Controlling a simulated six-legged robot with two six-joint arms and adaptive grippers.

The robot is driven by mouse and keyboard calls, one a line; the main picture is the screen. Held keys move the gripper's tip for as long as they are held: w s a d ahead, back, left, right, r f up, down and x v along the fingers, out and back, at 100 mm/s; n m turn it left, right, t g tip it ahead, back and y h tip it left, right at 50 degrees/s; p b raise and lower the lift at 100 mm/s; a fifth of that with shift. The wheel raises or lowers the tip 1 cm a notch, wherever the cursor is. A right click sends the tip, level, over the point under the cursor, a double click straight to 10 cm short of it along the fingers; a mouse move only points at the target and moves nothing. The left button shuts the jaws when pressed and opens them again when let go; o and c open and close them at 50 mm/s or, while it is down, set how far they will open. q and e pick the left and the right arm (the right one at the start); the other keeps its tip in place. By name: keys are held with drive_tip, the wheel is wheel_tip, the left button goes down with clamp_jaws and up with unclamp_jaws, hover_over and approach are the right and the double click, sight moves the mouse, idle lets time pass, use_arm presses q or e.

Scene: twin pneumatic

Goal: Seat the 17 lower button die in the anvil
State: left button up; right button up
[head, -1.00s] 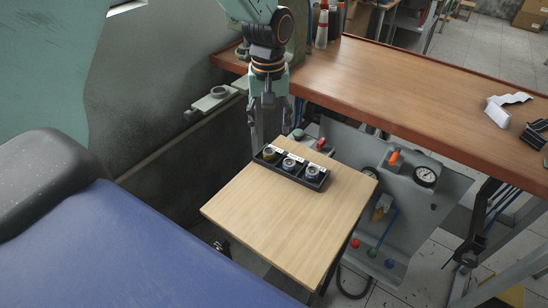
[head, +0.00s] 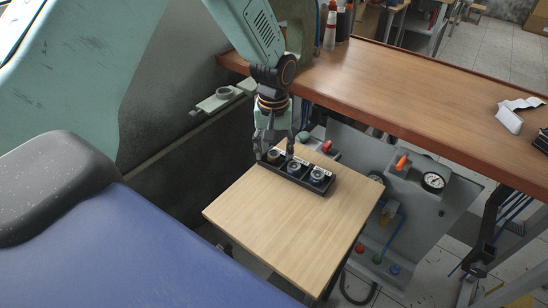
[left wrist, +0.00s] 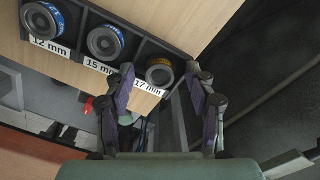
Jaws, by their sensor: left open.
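The 17 mm die (left wrist: 160,73), a ring with a yellow-brown band, sits in the end compartment of a black tray (left wrist: 181,50), behind the "17 mm" label. In the head view this die (head: 274,156) is the leftmost in the tray (head: 318,187). My left gripper (head: 273,149) is open and pointing down at that end of the tray. In the left wrist view its fingertips (left wrist: 159,76) appear on either side of the die; whether they touch it I cannot tell. A grey arm with a round seat (head: 222,94), which looks like the anvil, stands out by the dark wall. My right gripper is not in view.
Two blue-banded dies, 15 mm (left wrist: 105,41) and 12 mm (left wrist: 43,20), fill the other compartments. The small wooden table (head: 280,230) is bare in front of the tray. A brown workbench (head: 420,90) and a grey panel with a gauge (head: 433,182) stand behind and right.

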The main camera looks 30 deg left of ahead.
use_arm(q)
drive_tip(key=shift+s+d+r, duration=0.15)
drive_tip(key=shift+s+r, duration=0.1)
drive_tip(key=c, duration=0.4)
drive_tip(key=shift+w+f, duration=0.15)
drive_tip(key=shift+w, duration=0.05)
drive_tip(key=c, duration=0.5)
drive_tip(key=shift+s, duration=0.15)
clamp_jaws()
